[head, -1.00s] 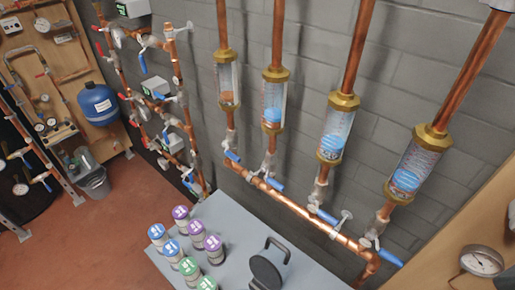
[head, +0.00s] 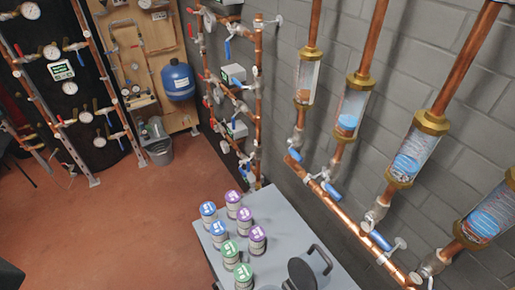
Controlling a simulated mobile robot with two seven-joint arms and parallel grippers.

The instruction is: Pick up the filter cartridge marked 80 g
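Several short cylindrical cartridges stand upright on a grey table (head: 283,222) in the lower middle of the head view. Three have purple lids: the back one (head: 233,197), the middle one (head: 244,215) and the front one (head: 257,234). Two have blue lids, one further back (head: 208,209) and one nearer (head: 218,229). Two have green lids, one (head: 229,249) and another at the bottom (head: 243,272). White marks show on the lids, but they are too small to read, so I cannot tell which is marked 80 g. Neither of my grippers is in view.
A black round object with a loop handle (head: 302,272) stands on the table right of the cartridges. Copper pipes with clear sight tubes (head: 308,75) and blue-handled valves line the wall behind. A grey bucket (head: 158,150) stands further back. The red floor (head: 120,215) left of the table is clear.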

